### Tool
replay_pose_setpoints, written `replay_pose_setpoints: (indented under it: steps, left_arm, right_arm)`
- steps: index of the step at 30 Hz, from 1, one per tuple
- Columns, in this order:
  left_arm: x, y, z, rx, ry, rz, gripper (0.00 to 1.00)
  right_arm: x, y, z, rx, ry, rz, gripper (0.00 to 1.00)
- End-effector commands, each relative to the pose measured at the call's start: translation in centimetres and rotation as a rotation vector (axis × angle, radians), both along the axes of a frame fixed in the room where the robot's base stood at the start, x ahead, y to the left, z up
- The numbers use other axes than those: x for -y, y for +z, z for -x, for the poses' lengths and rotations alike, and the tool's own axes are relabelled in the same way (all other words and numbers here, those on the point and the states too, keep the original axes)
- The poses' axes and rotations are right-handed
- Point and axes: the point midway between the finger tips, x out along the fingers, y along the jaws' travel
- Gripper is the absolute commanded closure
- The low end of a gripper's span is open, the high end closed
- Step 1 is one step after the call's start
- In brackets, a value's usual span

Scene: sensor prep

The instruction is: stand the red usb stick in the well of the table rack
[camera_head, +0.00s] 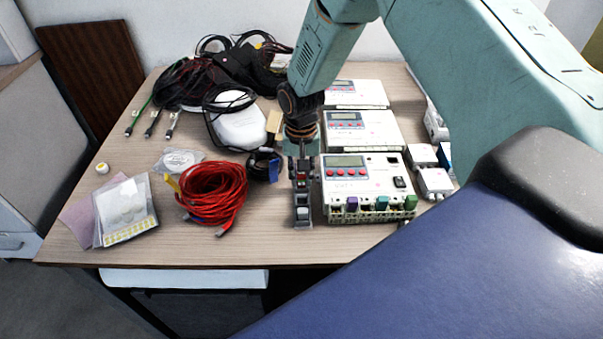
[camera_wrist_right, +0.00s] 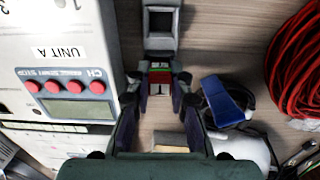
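The grey table rack (camera_head: 303,214) stands on the table, just left of the nearest white unit. It also shows in the wrist view (camera_wrist_right: 161,42), with one square well at the top of the picture. My right gripper (camera_head: 301,172) points down at the rear part of the rack. In the wrist view its fingertips (camera_wrist_right: 160,86) are close together, on either side of the red usb stick (camera_wrist_right: 160,78). Only a small red part of the stick shows. How deep its lower end sits in the rack is hidden. My left gripper is not in view.
White units with displays (camera_head: 345,165) stand close on the right. A red cable coil (camera_head: 212,190) and a blue-tagged cable (camera_wrist_right: 225,100) lie on the left. Black cables (camera_head: 235,70) fill the back. The table's front edge is near the rack.

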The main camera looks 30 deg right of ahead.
Motion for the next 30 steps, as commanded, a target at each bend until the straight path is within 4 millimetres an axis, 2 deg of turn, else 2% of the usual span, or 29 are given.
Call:
replay_pose_setpoints:
  steps: [1,9,15,19,30]
  left_arm:
    - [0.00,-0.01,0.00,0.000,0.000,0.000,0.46]
    - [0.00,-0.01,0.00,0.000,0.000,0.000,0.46]
    - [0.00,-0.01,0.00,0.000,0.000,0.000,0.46]
    - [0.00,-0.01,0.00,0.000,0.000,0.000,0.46]
    - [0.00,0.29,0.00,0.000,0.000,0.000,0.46]
  right_arm:
    - [0.00,0.00,0.00,0.000,0.000,0.000,0.77]
    - [-0.01,0.00,0.01,0.000,0.000,0.000,0.54]
    - [0.00,0.00,0.01,0.000,0.000,0.000,0.54]
    - [0.00,-0.01,0.01,0.000,0.000,0.000,0.46]
    - [0.00,0.29,0.01,0.000,0.000,0.000,0.46]
